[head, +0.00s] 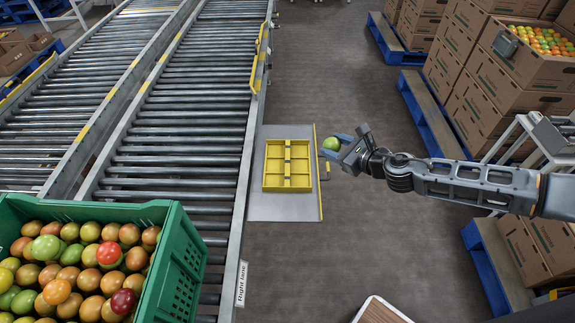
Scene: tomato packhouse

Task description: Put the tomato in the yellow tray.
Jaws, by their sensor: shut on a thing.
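The yellow tray (288,188) lies on a grey plate (262,210) beside the roller conveyor, in the middle of the head view. It has several compartments, and they look empty. My gripper (335,147) comes in from the right and is shut on a green tomato (331,143). The gripper and tomato are to the right of the tray's upper right corner, apart from it in the picture. The fingers partly hide the tomato. I cannot tell its exact height above the floor or plate.
Roller conveyors (180,125) run along the left. A green crate (180,262) full of mixed tomatoes stands at lower left. Cardboard boxes (510,90) on blue pallets (430,120) stand at right. The floor (330,240) below the gripper is clear.

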